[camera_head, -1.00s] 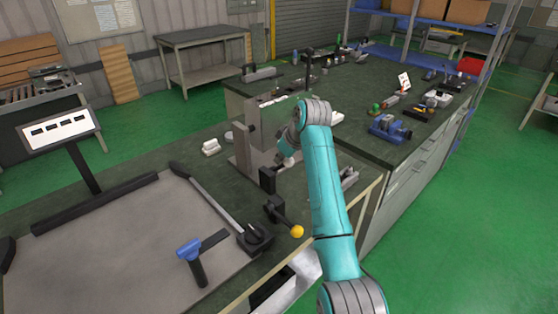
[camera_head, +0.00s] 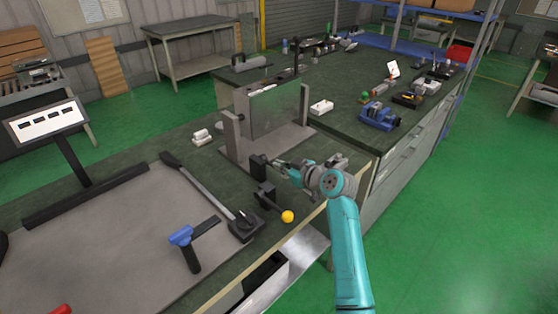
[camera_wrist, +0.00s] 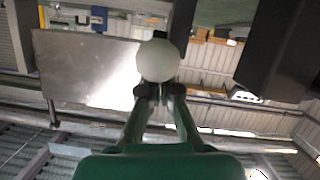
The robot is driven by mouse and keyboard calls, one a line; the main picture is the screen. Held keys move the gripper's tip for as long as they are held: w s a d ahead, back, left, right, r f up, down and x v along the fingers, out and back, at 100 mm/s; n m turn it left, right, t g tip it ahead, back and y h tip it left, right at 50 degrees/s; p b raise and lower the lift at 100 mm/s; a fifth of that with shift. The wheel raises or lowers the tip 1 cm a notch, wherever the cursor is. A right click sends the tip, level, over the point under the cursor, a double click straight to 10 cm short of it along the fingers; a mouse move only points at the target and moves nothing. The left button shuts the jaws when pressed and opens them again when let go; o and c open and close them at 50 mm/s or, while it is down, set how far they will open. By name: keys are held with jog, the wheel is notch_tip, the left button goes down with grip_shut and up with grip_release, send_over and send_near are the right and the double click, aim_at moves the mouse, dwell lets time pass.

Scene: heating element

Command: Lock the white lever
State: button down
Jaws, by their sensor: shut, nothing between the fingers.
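The white lever shows in the wrist view as a round white knob (camera_wrist: 158,60) just beyond my fingertips; I cannot tell whether they touch it. Its shaft is hidden. My gripper (camera_wrist: 160,92) is shut and empty, its two fingertips together below the knob in the picture. In the head view my gripper (camera_head: 282,168) is low at the front of a grey fixture with an upright panel (camera_head: 275,108), beside a black block (camera_head: 259,166). The white knob cannot be made out there.
A black lever with a yellow ball (camera_head: 288,216) stands close to my gripper at the bench edge. A blue-topped handle (camera_head: 181,236) and a long grey bar (camera_head: 205,190) lie to the left. A blue vise (camera_head: 379,116) is on the bench at right.

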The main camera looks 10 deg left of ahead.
jog(key=shift+d+f, duration=0.1)
jog(key=shift+f, duration=0.2)
jog(key=shift+s+f, duration=0.15)
jog(key=shift+f, duration=0.15)
jog(key=shift+r, duration=0.1)
jog(key=shift+r, duration=0.3)
jog(key=r, duration=0.4)
jog(key=shift+s, duration=0.4)
jog(key=v, duration=0.9)
jog(key=shift+s+d+f, duration=0.2)
jog(key=shift+f, duration=0.05)
jog(key=shift+f, duration=0.1)
